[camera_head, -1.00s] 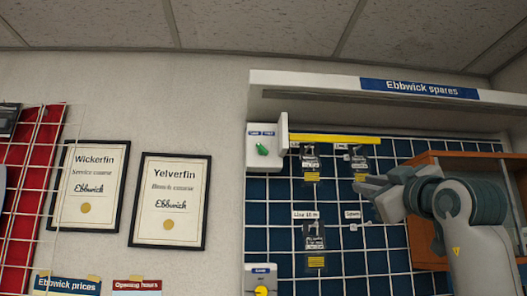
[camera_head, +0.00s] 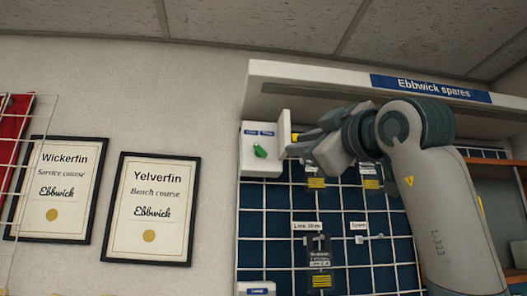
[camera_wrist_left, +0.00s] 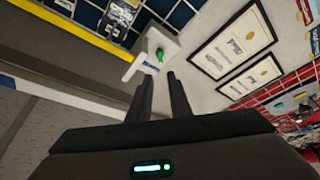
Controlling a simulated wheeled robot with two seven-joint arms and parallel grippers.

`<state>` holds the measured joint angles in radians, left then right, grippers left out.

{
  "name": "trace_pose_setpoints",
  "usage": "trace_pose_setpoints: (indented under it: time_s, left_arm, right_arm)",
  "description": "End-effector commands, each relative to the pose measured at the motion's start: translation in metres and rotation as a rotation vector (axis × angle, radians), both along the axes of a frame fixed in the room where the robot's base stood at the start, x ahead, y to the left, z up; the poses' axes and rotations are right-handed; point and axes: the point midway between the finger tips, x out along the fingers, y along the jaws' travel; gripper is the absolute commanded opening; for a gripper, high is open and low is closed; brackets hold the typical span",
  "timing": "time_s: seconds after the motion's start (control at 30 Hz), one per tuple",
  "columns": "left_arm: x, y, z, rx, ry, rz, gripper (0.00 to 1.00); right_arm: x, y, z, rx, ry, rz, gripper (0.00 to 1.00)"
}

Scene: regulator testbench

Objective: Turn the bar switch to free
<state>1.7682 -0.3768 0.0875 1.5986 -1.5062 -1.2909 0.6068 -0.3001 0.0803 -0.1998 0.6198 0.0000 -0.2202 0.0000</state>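The bar switch is a green bar knob (camera_head: 260,151) on a white wall box (camera_head: 257,170), with two small blue labels (camera_head: 260,132) above it, too small to read surely. The knob leans with its top toward the upper left. A white side plate (camera_head: 283,128) stands out on the box's right. My left gripper (camera_head: 293,143) is right of the knob, by the side plate, apart from the knob. In the left wrist view my fingers (camera_wrist_left: 160,77) are apart with nothing between them, and the green knob (camera_wrist_left: 160,54) lies beyond their tips. My right gripper is out of view.
A shelf edge with an "Ebbwick spares" sign (camera_head: 431,88) runs above. A blue grid panel (camera_head: 270,222) with hanging parts (camera_head: 318,250) is below and right. Framed certificates (camera_head: 151,209) hang on the left. Another blue-labelled box (camera_head: 257,291) is lower down.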

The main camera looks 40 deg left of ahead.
Motion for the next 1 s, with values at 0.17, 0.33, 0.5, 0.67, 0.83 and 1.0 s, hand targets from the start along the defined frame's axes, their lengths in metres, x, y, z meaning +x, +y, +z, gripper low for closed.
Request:
trace_pose_setpoints:
  time_s: [0.17, 0.33, 0.5, 0.67, 0.83, 1.0]
  left_arm:
    - [0.001, 0.000, 0.000, 0.000, 0.001, 0.000, 0.18]
    - [0.003, 0.005, 0.002, 0.001, 0.002, 0.001, 0.18]
    - [0.008, 0.018, 0.008, 0.001, 0.002, 0.001, 0.18]
    - [0.017, 0.039, 0.015, 0.000, 0.003, 0.002, 0.18]
    - [0.027, 0.067, 0.024, -0.001, 0.003, 0.003, 0.18]
    - [0.039, 0.094, 0.033, 0.000, 0.002, 0.003, 0.18]
  right_arm:
    - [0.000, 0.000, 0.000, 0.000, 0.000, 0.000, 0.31]
    - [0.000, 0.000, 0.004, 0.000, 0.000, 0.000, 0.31]
    - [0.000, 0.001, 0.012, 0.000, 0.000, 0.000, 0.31]
    - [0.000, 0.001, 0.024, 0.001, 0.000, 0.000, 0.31]
    - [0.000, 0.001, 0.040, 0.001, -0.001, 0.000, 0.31]
    - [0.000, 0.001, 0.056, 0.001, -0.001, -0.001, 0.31]
